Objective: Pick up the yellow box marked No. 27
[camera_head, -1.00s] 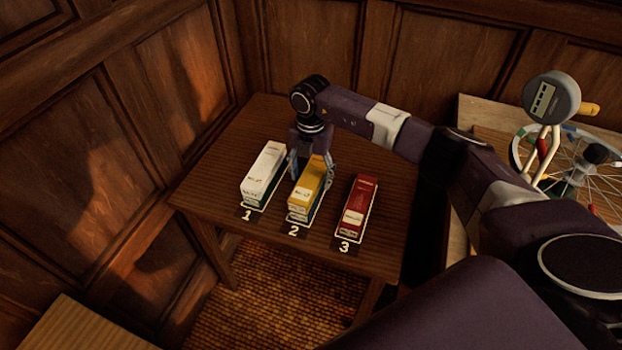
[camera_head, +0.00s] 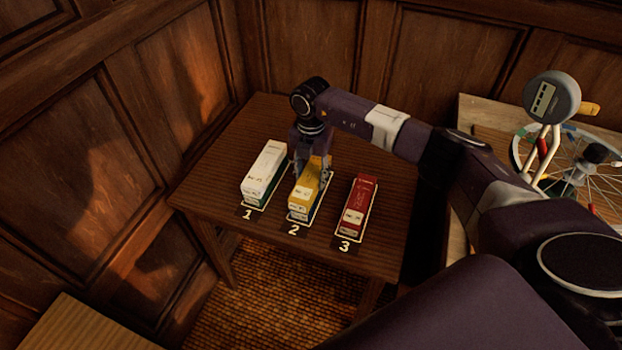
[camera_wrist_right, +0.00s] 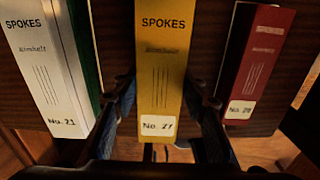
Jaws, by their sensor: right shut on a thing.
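The yellow box (camera_head: 304,197) stands at spot 2 on the small wooden table. Its label reads "No. 27" in the right wrist view, where the box (camera_wrist_right: 160,70) fills the middle under the word "SPOKES". My right gripper (camera_head: 310,171) comes down from above and is shut on the yellow box, one finger on each side. The box still appears to rest on its spot. My left gripper is not in view.
A white box (camera_head: 263,172) marked No. 21 stands at spot 1, close on the left. A red box (camera_head: 359,203) stands at spot 3 on the right. A bench with a spoked wheel (camera_head: 572,165) and gauge (camera_head: 551,98) is at the right. Panelled walls enclose the table.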

